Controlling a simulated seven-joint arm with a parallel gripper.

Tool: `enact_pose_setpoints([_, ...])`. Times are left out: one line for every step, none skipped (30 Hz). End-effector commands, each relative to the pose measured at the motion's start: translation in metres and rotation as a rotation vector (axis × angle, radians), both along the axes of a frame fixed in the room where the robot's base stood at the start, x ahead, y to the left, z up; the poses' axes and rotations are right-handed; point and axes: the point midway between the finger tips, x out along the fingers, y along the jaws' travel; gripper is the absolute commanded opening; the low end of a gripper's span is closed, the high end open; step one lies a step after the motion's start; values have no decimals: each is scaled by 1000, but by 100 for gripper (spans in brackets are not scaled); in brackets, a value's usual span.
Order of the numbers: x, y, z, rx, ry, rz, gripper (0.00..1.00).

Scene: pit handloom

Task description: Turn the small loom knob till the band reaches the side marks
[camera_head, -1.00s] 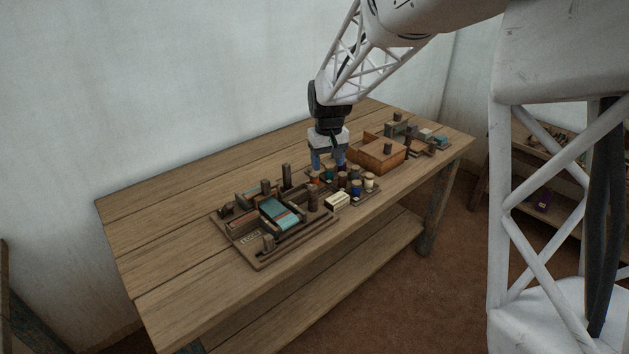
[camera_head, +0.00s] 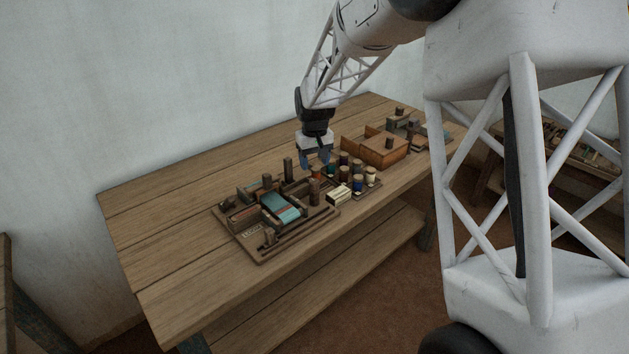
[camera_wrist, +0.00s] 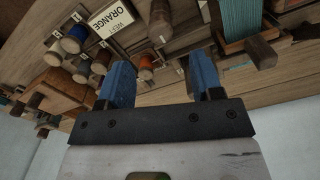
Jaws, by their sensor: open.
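The small loom stands on a wooden base (camera_head: 262,257) at the near left of the table. Its teal band (camera_head: 281,208) has a reddish stripe across it; the band also shows at the top right of the wrist view (camera_wrist: 243,18). Several wooden pegs or knobs stand around it, including an upright one (camera_head: 288,168) at the back; I cannot tell which is the task's knob. The side marks are too small to make out. My gripper (camera_head: 315,158) is open and empty, above and behind the loom's right end. Its blue fingers (camera_wrist: 163,85) are apart in the wrist view.
Several thread spools (camera_head: 357,184) and a cream label block, reading ORANGE WEFT in the wrist view (camera_wrist: 108,22), sit right of the loom. A wooden box (camera_head: 384,152) stands farther right. The table's left part (camera_head: 150,230) is clear.

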Motion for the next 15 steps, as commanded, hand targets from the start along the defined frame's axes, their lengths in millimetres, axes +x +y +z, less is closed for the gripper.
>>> enact_pose_setpoints([0, 0, -4, 0, 1, 0, 60])
enact_pose_setpoints([0, 0, -6, -1, 2, 0, 60])
enact_pose_setpoints([0, 0, -9, -1, 2, 0, 60])
enact_pose_setpoints([0, 0, -12, -1, 2, 0, 60])
enact_pose_setpoints([0, 0, -15, -1, 2, 0, 60])
enact_pose_setpoints([0, 0, -19, -1, 2, 0, 60])
enact_pose_setpoints([0, 0, -23, -1, 2, 0, 60])
enact_pose_setpoints([0, 0, -26, -1, 2, 0, 60])
enact_pose_setpoints([0, 0, -31, -1, 3, 0, 60])
enact_pose_setpoints([0, 0, -35, -1, 3, 0, 60])
enact_pose_setpoints([0, 0, -39, -1, 2, 0, 60])
enact_pose_setpoints([0, 0, -44, -1, 2, 0, 60])
enact_pose_setpoints([-1, 0, -47, -1, 2, 0, 60])
enact_pose_setpoints([-1, 0, -51, -1, 3, 0, 60])
enact_pose_setpoints([0, 0, -55, 0, 3, 0, 60])
